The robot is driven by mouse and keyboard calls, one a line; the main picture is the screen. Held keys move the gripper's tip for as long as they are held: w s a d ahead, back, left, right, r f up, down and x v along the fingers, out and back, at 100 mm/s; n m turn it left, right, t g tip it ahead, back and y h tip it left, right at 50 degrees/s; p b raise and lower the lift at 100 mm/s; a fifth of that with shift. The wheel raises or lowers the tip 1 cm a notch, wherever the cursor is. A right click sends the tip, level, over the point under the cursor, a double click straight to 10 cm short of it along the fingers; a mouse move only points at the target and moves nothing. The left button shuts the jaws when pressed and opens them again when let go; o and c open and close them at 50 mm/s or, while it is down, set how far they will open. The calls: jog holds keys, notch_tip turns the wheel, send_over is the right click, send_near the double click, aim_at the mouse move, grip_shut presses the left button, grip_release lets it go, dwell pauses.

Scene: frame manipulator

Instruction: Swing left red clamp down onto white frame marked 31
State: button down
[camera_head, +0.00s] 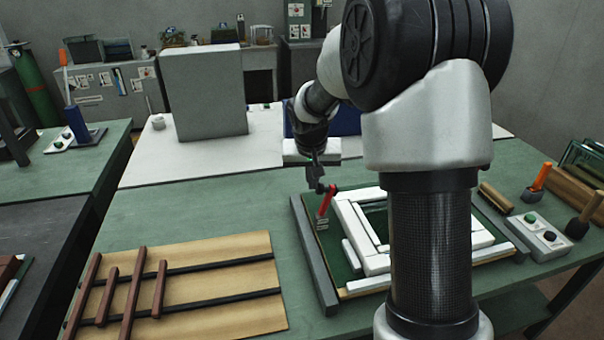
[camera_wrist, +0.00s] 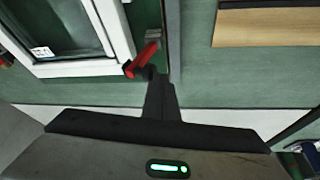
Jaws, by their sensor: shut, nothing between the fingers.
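The left red clamp (camera_head: 326,203) stands raised and slightly tilted on a small light base at the left side of the green fixture. In the wrist view the same red clamp (camera_wrist: 143,60) lies just past my fingertips, beside the frame's corner. The white frame (camera_head: 352,222) lies flat in the fixture, partly hidden behind my arm. In the wrist view the white frame (camera_wrist: 75,68) is at upper left, with a small label whose number I cannot read. My gripper (camera_head: 319,187) is shut and empty at the clamp's upper end; I cannot tell if they touch.
A grey rail (camera_head: 314,255) bounds the fixture's left side. A wooden board (camera_head: 225,290) with dark red bars lies to the left. A button box (camera_head: 538,236) and a orange-handled tool (camera_head: 541,177) stand at right. Green table between board and fixture is clear.

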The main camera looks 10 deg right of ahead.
aim_at(333, 187)
jog(key=d+y+p, duration=0.1)
jog(key=d+y, duration=0.1)
jog(key=d+m+y+p, duration=0.1)
jog(key=d+y, duration=0.1)
jog(key=d, duration=0.1)
jog(key=shift+d+p, duration=0.25)
jog(key=shift+p, duration=0.1)
jog(key=d+f+y+b, duration=0.1)
jog(key=d+y, duration=0.1)
jog(key=d+f+m+y+b, duration=0.1)
jog(key=d+f+y, duration=0.1)
jog(key=y, duration=0.1)
jog(key=d+f+y+b, duration=0.1)
jog(key=d+y+b, duration=0.1)
jog(key=d+y, duration=0.1)
jog(key=shift+d+f+t, duration=0.1)
jog(key=shift+f+t, duration=0.15)
jog(key=shift+t, duration=0.15)
jog(key=shift+d+f+b, duration=0.4)
jog(key=shift+f+b, duration=0.05)
